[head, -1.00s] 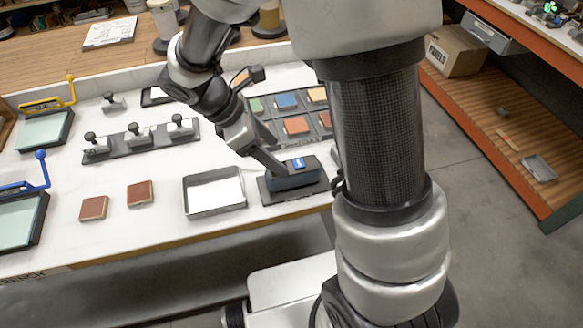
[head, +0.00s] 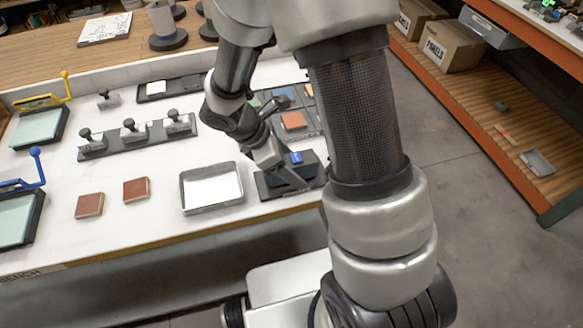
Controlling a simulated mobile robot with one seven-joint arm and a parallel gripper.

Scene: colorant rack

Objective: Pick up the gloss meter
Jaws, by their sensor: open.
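The gloss meter, as I take it, is a dark boxy device (head: 306,169) with a small blue display on top. It sits on a black base (head: 265,190) near the front edge of the white bench, right of a shallow tray. My gripper (head: 294,181) reaches down from the upper left, with its fingers at the near left side of the device. The jaws are open. My gripper and wrist cover part of the device, and I cannot tell whether the fingers touch it.
The metal tray (head: 212,207) holds a white sheet. Two red-brown blocks (head: 89,205) (head: 137,190) lie to its left. A rack with several stampers (head: 137,143) stands behind. Colour tiles (head: 294,120) lie behind the device, partly hidden by my arm.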

